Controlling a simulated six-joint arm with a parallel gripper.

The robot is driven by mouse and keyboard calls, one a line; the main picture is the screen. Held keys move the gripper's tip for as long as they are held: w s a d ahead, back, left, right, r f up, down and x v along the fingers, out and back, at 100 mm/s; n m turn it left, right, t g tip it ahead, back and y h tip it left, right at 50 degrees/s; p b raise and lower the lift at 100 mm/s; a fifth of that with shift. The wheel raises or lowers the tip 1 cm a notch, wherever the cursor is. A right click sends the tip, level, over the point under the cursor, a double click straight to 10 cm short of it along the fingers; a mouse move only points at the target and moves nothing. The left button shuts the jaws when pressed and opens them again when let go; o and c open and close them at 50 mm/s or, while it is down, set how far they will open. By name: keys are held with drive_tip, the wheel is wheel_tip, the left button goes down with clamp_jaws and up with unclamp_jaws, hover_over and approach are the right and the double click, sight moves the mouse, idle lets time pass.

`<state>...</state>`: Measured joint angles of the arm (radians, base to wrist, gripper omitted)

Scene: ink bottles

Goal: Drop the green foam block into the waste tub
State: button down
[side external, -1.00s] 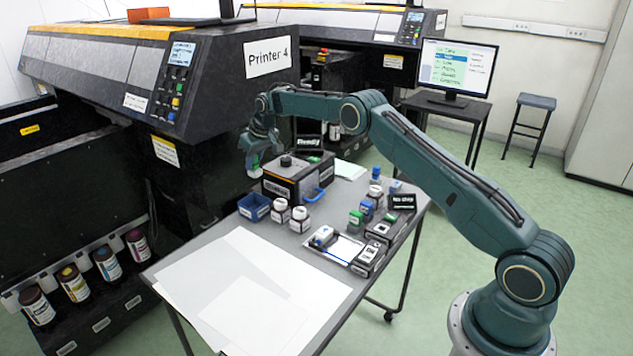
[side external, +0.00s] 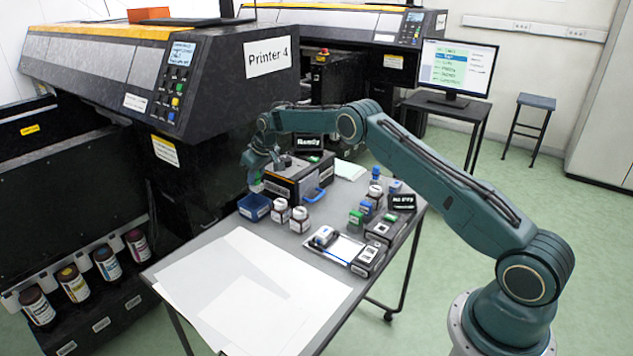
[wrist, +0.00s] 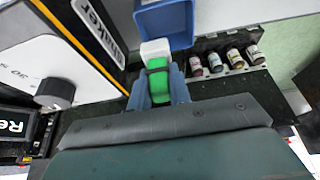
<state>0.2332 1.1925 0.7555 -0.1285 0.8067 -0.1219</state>
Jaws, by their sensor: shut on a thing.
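The green foam block (wrist: 159,82) is between the fingers of my gripper (wrist: 157,72) in the wrist view, which are shut on it. A white piece (wrist: 155,49) shows at its far end; I cannot tell if it is part of the block. In the side view the block is a small green patch (side external: 257,187) below my gripper (side external: 258,180), just above and behind the blue waste tub (side external: 254,208). The tub stands at the table's left edge. In the wrist view the tub (wrist: 166,38) is just beyond the block; its inside is mostly out of frame.
The shaker box (side external: 287,187) with its knob stands close to the right of my gripper. Brown bottles with white caps (side external: 300,218) stand right of the tub. The Printer 4 housing (side external: 215,90) rises close behind. White sheets (side external: 250,290) cover the table's near end.

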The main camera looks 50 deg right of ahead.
drive_tip(key=c, duration=1.2)
unclamp_jaws()
drive_tip(key=shift+r, duration=0.15)
drive_tip(key=v, duration=1.3)
drive_tip(key=shift+s+r, duration=0.2)
drive_tip(key=shift+r, duration=0.1)
